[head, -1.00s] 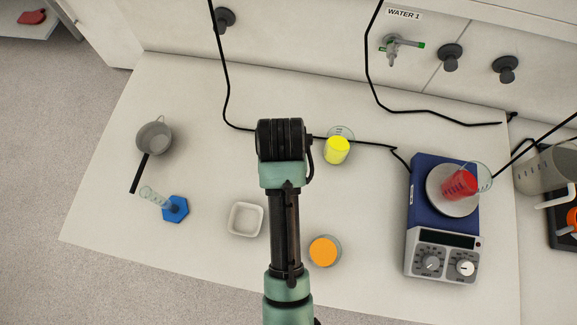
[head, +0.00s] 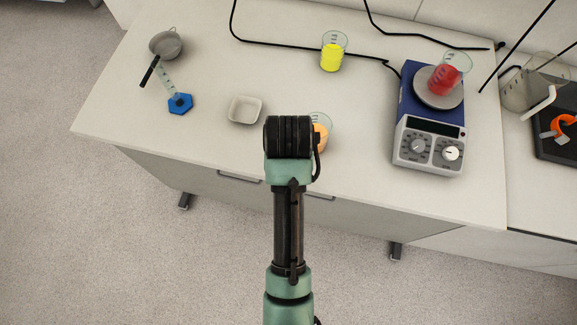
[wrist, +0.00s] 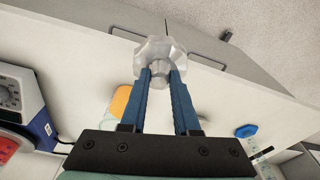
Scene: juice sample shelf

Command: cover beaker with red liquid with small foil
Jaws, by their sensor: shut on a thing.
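The beaker with red liquid (head: 447,80) stands on the plate of the blue-and-white hot plate stirrer (head: 428,148), at the right of the bench in the head view. Part of its red liquid also shows at the left edge of the wrist view (wrist: 7,148). In the wrist view my gripper (wrist: 159,74) has its blue fingers shut on a crumpled silvery piece of foil (wrist: 160,50). The foil flares out past the fingertips, over the front edge of the bench. In the head view my arm hides the fingers and the foil.
A beaker with orange liquid (head: 321,138) stands partly behind my arm, a beaker with yellow liquid (head: 331,58) farther back. A white dish (head: 245,110), a blue-footed cylinder (head: 180,104) and a grey pan (head: 166,44) stand left. Black cables cross the back.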

